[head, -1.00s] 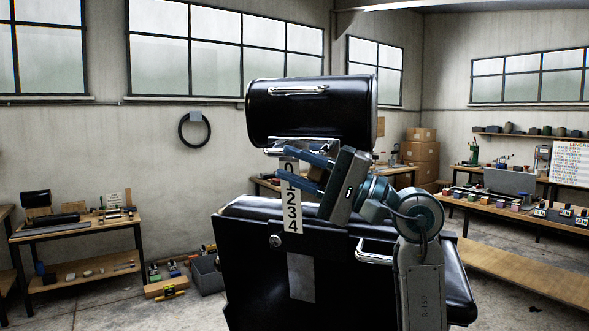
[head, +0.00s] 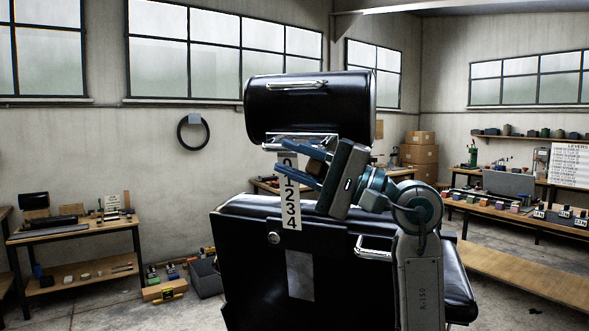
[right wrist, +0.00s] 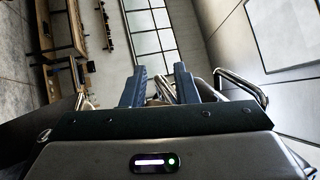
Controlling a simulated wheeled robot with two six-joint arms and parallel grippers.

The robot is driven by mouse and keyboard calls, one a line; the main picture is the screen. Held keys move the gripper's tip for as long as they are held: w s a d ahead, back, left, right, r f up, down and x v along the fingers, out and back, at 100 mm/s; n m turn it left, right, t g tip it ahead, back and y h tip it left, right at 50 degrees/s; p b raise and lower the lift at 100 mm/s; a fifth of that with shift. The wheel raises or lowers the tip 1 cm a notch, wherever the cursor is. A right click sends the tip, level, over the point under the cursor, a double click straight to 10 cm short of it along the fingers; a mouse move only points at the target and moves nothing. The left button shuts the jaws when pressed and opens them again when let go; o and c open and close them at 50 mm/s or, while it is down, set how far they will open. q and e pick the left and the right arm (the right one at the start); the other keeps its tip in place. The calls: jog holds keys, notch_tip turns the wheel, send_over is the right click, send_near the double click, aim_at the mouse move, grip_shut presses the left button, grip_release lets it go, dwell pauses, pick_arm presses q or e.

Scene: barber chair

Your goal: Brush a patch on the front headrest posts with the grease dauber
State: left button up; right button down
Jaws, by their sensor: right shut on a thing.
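The black barber chair (head: 245,260) fills the middle of the head view, with its black headrest (head: 310,112) above the backrest. A chrome bracket (head: 300,138) shows under the headrest; the front posts are largely hidden by my gripper and a white number strip (head: 291,208). My right gripper (head: 280,156) is at the gap between headrest and backrest, its blue fingers pointing left. It is shut on a small brown thing (head: 315,164), probably the grease dauber, mostly hidden. In the right wrist view the fingers (right wrist: 160,78) have chrome bars beyond them; contact cannot be told. My left gripper is not in view.
Chrome handles sit on the headrest (head: 297,85) and backrest (head: 372,250). A wooden table (head: 75,232) with items stands at the left, a long bench (head: 480,203) at the right. A grey bin (head: 205,277) is on the floor beside the chair.

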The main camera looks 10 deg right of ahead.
jog(key=shift+r, duration=0.45)
jog(key=shift+t, duration=0.3)
jog(key=shift+s+a+r, duration=0.2)
jog(key=shift+s+a, duration=0.55)
jog(key=shift+s, duration=0.35)
jog(key=shift+s+a+r, duration=0.15)
jog(key=shift+s+a, duration=0.55)
jog(key=shift+s, duration=0.35)
jog(key=shift+d, duration=0.1)
jog(key=shift+s+a+r, duration=0.25)
jog(key=shift+s+a, duration=0.7)
jog(key=shift+s, duration=0.25)
jog(key=shift+d, duration=0.1)
